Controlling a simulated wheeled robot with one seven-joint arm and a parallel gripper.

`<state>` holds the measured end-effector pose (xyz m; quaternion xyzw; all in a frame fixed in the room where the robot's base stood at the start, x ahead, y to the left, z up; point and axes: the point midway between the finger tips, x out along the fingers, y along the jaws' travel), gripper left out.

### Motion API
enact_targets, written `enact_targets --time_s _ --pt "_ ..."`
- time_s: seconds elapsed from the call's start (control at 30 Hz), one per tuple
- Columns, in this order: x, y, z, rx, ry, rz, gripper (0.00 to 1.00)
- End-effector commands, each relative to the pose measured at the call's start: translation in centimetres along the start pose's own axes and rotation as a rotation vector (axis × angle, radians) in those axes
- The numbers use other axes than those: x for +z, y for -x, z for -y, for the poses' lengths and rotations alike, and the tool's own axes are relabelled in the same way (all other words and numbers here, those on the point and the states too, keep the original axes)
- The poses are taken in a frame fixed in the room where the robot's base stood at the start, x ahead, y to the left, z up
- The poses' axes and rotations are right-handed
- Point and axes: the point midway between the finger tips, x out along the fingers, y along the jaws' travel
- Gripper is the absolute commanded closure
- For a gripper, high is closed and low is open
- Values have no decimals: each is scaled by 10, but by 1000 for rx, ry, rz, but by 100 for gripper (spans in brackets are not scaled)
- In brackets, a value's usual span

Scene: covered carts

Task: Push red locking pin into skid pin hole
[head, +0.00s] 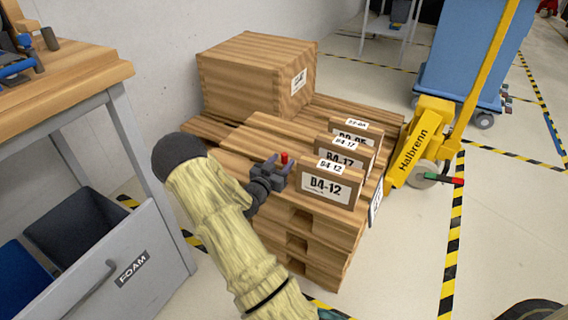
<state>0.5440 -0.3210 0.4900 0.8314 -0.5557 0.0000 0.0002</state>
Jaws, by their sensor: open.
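The small red locking pin (284,157) stands upright at the top of the wooden skid stack, just left of the box labelled 04-12. My gripper (277,164) is open right at the pin, its dark fingers around or just in front of it. I cannot tell whether a finger touches the pin. The skid (300,218) is a stack of wooden layers with dark slots in its front side. The pin's lower part and the pin hole are hidden behind my gripper, so how deep the pin sits cannot be told.
Labelled boxes (328,188) stand in a row right of my gripper. A large wooden crate (255,75) sits behind. A yellow Halbrenn pallet truck (418,150) stands at the right, a workbench (75,80) with a FOAM drawer (120,275) at the left.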

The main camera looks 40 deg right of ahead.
Motion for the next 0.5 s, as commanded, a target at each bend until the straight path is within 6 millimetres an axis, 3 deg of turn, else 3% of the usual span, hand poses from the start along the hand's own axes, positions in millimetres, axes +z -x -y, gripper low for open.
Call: enact_targets --time_s 0.43,0.5 --pt "-1 0 0 0 0 0 54" --pt "-1 0 0 0 0 0 66"
